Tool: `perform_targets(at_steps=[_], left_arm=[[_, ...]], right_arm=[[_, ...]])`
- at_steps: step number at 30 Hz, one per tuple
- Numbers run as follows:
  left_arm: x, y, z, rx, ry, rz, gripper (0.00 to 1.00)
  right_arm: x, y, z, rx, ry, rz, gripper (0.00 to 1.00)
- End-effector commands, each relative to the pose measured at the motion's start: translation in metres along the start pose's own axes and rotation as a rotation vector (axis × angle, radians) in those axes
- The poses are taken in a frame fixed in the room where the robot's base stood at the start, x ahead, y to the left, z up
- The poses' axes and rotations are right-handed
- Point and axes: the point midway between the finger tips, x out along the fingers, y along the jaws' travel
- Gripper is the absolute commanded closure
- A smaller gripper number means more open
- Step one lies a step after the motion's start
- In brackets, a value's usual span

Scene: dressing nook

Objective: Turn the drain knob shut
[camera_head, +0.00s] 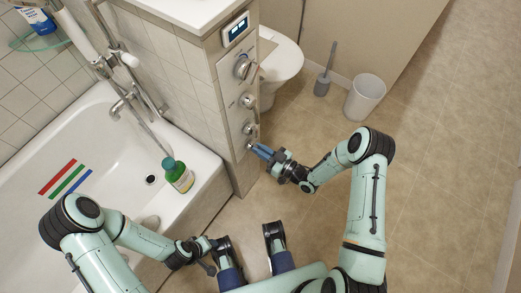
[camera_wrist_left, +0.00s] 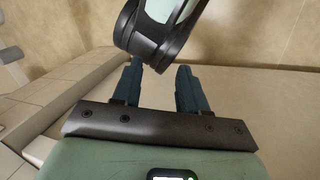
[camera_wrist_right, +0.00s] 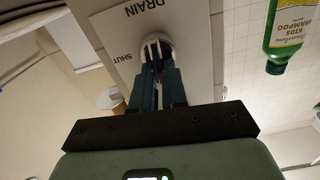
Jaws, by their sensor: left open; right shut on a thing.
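The drain knob (camera_wrist_right: 157,46) is a pale round knob with a grip bar, on a grey panel (camera_wrist_right: 122,42) lettered DRAIN and SHUT. My right gripper (camera_wrist_right: 157,72) is shut on this knob, its two blue fingers close together on the bar. In the head view my right gripper (camera_head: 262,152) reaches the lower end of the panel column from the right; the knob there is mostly hidden by the fingers. SHUT is lettered left of the knob in the right wrist view. My left gripper (camera_wrist_left: 157,88) is open and empty, with one of my own teal parts close beyond its fingers.
The column also carries a display (camera_head: 236,28) and several other knobs, one a large dial (camera_head: 243,68). A toilet (camera_head: 282,62), brush (camera_head: 323,84) and bin (camera_head: 365,98) stand behind. The right floor is clear.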

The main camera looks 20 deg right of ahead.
Motion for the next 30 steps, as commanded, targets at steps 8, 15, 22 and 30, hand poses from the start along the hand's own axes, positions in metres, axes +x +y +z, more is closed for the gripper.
perform_targets(at_steps=[8, 15, 22, 30], left_arm=[[0.012, -0.005, -0.017, -0.004, 0.046, -0.003, 0.57], [0.021, -0.008, -0.032, -0.008, 0.087, -0.005, 0.57], [0.028, -0.011, -0.044, -0.010, 0.122, -0.007, 0.57], [0.034, -0.014, -0.056, -0.013, 0.154, -0.010, 0.57]], right_arm=[[-0.001, 0.004, 0.002, 0.224, 0.000, 0.002, 1.00], [-0.001, 0.006, 0.003, 0.454, 0.000, 0.002, 1.00], [-0.001, 0.009, 0.004, 0.672, 0.000, 0.002, 1.00], [-0.001, 0.011, 0.007, 0.929, 0.001, 0.001, 1.00]])
